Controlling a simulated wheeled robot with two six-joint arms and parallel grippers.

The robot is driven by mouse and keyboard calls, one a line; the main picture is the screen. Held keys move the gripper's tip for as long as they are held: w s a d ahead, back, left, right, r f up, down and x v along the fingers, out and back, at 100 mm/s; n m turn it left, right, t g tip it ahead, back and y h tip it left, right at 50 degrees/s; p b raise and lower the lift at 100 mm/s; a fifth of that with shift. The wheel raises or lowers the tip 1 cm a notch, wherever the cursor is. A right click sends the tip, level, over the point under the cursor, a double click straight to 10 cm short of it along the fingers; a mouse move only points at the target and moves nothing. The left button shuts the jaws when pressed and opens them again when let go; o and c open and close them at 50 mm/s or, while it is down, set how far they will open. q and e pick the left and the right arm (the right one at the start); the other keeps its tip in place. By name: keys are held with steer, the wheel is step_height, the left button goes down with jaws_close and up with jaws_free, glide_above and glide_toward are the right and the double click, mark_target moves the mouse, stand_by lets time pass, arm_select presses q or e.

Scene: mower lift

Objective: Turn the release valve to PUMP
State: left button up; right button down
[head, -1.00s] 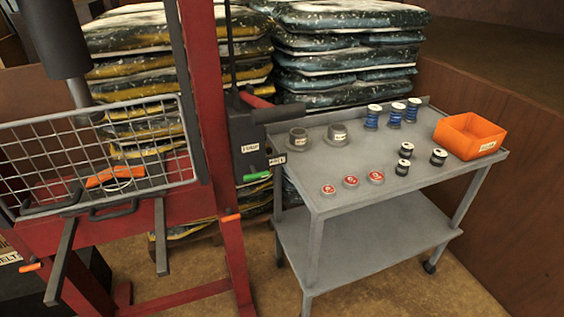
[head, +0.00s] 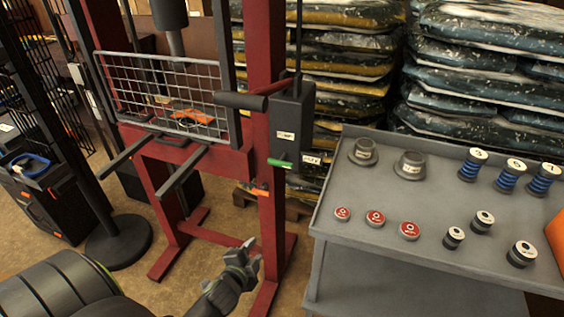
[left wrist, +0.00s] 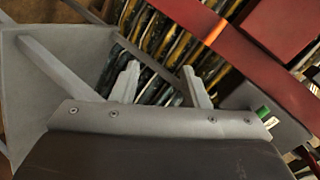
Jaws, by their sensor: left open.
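The release valve has a green handle (head: 280,163) that sticks out to the left, roughly level, low on the dark pump box (head: 293,110) of the red press. Two small labels show near it, one on the box face and one to the right of the handle; their text is too small to read surely. In the left wrist view the green handle (left wrist: 263,113) is at the right, beyond the fingers. My left gripper (head: 250,254) is open and empty, in front of the press post, below the valve and apart from it. My right gripper is out of view.
A grey cart (head: 370,250) with spools, pucks and cups stands right of the press. A black pump lever (head: 242,101) juts left from the box. An orange-tipped peg (head: 258,190) is on the post below the valve. Stacked bags (head: 345,60) stand behind.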

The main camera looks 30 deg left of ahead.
arm_select(q)
step_height(320, 180, up, 11)
steer(key=w+d+m+t, duration=0.1)
steer(key=w+m+t, duration=0.1)
steer(key=t, duration=0.1)
steer(key=m+t+y, duration=0.1)
glide_toward(281, 160)
steer(key=x, duration=0.6)
steer(key=p+x, duration=0.1)
steer(key=x, duration=0.3)
steer(key=shift+f, duration=0.35)
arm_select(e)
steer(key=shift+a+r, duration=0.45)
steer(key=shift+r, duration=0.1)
